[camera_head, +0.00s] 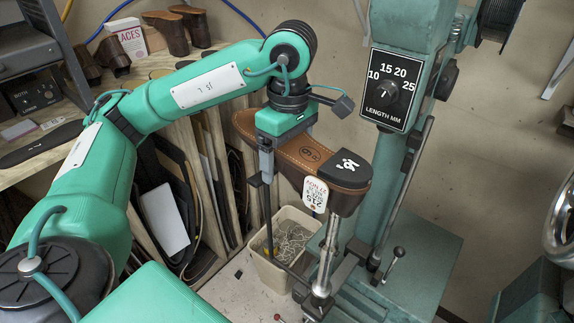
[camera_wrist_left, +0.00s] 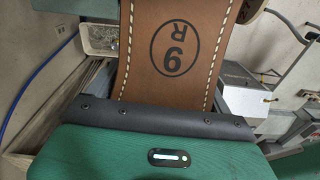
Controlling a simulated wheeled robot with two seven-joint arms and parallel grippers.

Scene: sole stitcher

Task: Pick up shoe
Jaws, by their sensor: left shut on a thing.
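A brown leather shoe (camera_head: 300,155) sits sole up at the machine's horn, with a black heel (camera_head: 343,169) and pale stitching along the sole edge. A white tag (camera_head: 315,194) hangs at its heel end. My left gripper (camera_head: 266,165) comes down over the middle of the shoe and is shut on it. In the left wrist view the brown sole (camera_wrist_left: 172,50) with a circled mark fills the space beyond the gripper's edge. The fingertips are mostly hidden there. My right gripper is in neither view.
The green stitching machine (camera_head: 405,150) with a length dial stands right of the shoe. A bin of scraps (camera_head: 285,240) is below. Shelves with upright sole sheets (camera_head: 175,190) are behind my arm.

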